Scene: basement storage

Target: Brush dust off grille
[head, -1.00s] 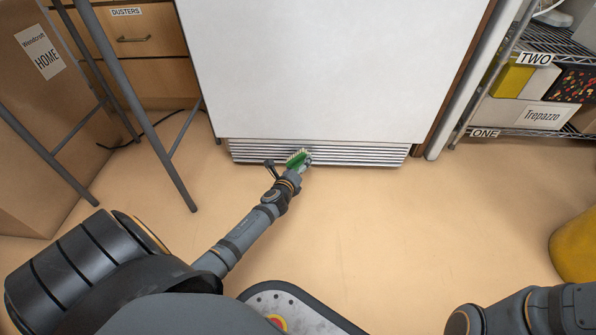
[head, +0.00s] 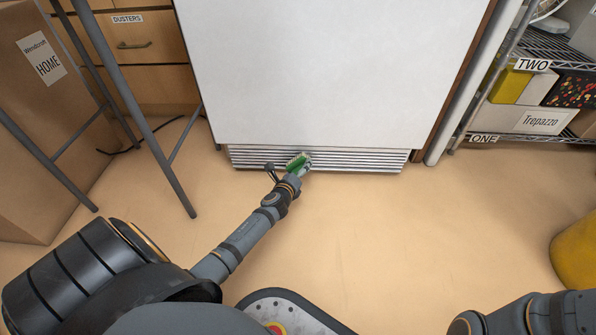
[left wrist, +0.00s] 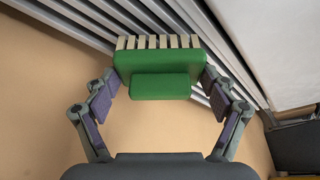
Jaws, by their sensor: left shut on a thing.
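The grille (head: 350,159) is a low strip of white horizontal slats at the foot of a large white appliance in the head view. Its slats also run diagonally across the left wrist view (left wrist: 225,62). My left gripper (head: 292,172) reaches the grille left of its middle and is shut on a green brush (head: 298,161). In the left wrist view the brush (left wrist: 158,72) sits between the fingers, its pale bristles pointing at the slats. I cannot tell whether the bristles touch them. Any dust is too small to see. My right gripper is out of view.
The white appliance front (head: 330,75) rises above the grille. A dark metal stand (head: 150,130) and a cardboard box (head: 50,110) are on the left. Wire shelves (head: 520,137) stand right, with a yellow object (head: 576,250) below. The floor before the grille is clear.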

